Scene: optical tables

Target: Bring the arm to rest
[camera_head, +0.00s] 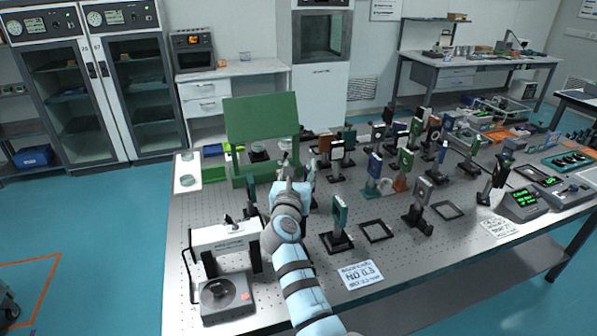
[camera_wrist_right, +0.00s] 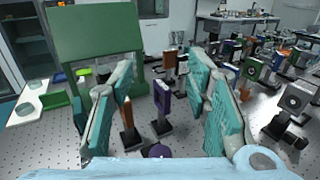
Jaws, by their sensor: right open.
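My right arm (camera_head: 290,240) reaches over the optical table (camera_head: 195,215) from the front. Its gripper (camera_head: 300,170) is above the table, in front of the green panel stand (camera_head: 262,120). In the right wrist view the two teal-padded fingers stand wide apart, and the gripper (camera_wrist_right: 160,88) is open with nothing held. Beyond and between the fingers stand a purple optic mount (camera_wrist_right: 162,96) and a brown one (camera_wrist_right: 170,66), seemingly apart from the pads. My left gripper is not in view.
Several post-mounted optics, such as a teal one (camera_head: 340,212), fill the table's middle and right. A white tray (camera_head: 187,172) lies at the left edge.

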